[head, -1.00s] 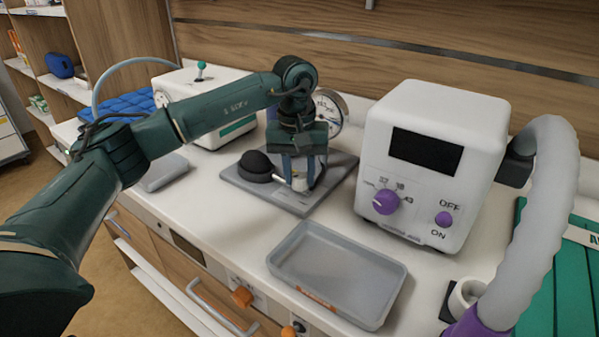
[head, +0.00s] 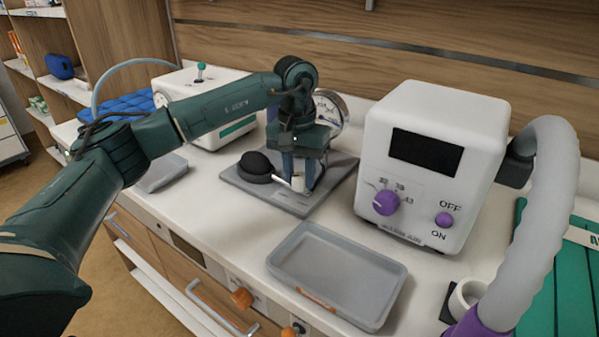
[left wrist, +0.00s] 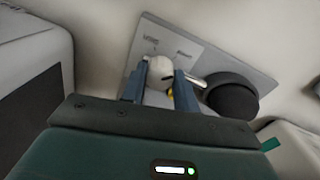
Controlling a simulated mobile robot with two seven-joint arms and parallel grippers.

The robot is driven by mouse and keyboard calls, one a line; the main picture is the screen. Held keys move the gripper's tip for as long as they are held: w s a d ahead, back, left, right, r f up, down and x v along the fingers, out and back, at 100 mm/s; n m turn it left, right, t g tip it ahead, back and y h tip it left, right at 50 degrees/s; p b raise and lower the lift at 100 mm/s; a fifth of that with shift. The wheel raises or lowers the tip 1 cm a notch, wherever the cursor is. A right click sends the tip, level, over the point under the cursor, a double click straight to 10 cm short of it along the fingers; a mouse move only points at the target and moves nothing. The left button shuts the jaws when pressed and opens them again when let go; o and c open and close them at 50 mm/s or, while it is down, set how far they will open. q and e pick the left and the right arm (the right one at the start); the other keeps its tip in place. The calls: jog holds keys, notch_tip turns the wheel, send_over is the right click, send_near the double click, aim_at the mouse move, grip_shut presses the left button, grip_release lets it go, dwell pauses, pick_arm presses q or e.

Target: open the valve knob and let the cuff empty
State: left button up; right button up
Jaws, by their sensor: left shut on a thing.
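The pale valve knob (left wrist: 161,68) sits between the blue fingers of my left gripper (left wrist: 160,84) in the left wrist view. The gripper is shut on it. In the head view my left gripper (head: 299,176) points down over a grey base plate (head: 235,181), and its fingers partly hide the knob. A black rubber bulb (head: 256,166) joins the valve by a short light stem; the bulb also shows in the left wrist view (left wrist: 232,98). A round dial gauge (head: 331,107) stands behind the gripper, partly hidden. I cannot make out the cuff for certain. My right gripper is out of view.
A white machine (head: 435,150) with purple knobs stands right of the plate. An empty grey tray (head: 390,290) lies in front. A thick pale hose (head: 545,230) curves at the right. A white box (head: 232,135) and a blue quilted pad (head: 130,104) are at the left.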

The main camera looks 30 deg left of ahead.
aim_at(297, 175)
pick_arm(q)
jog(key=o, duration=1)
jog(key=r, duration=1.3)
jog(key=shift+a+r, duration=0.1)
jog(key=shift+a, duration=0.15)
jog(key=shift+s, duration=0.1)
